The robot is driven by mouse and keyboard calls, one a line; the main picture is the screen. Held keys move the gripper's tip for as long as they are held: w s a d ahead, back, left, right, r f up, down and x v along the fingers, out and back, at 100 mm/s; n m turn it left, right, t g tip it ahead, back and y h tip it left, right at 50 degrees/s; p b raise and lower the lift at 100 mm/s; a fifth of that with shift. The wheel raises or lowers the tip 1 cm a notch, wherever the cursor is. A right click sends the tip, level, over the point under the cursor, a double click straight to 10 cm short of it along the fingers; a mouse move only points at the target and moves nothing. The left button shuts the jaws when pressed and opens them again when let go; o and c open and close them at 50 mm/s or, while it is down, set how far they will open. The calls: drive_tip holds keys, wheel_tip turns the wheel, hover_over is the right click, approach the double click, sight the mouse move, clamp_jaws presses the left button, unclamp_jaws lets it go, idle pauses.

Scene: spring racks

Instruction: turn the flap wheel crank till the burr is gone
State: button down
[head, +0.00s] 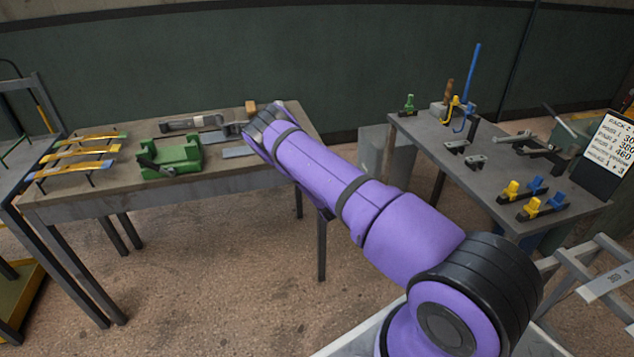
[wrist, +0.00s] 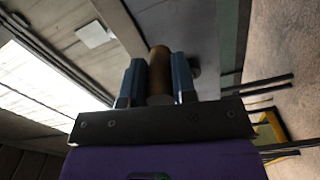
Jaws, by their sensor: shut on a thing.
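In the wrist view my gripper (wrist: 158,66) has its two blue fingers shut on a brown cylindrical crank handle (wrist: 159,88). A grey round part shows just beyond the right finger. A grey machine (head: 190,123) lies along the back of that bench, left of my wrist. A dark grey part (head: 231,130) sits between it and my wrist. I cannot tell the flap wheel clearly, and no burr can be made out.
A green vise-like fixture (head: 170,158) stands on the left bench (head: 130,188), with several yellow-topped leaf springs (head: 80,152) at its left. Floor lies between the benches.

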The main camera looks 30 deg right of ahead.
drive_tip(key=shift+w+a+r+n, duration=0.1)
drive_tip(key=shift+a+r+n, duration=0.3)
drive_tip(key=shift+n, duration=0.4)
drive_tip(key=shift+w+a+r+n, duration=0.15)
drive_tip(key=shift+r+n, duration=0.3)
drive_tip(key=shift+n, duration=0.35)
drive_tip(key=shift+s, duration=0.1)
drive_tip(key=c, duration=0.9)
unclamp_jaws()
drive_tip(key=shift+s, duration=0.1)
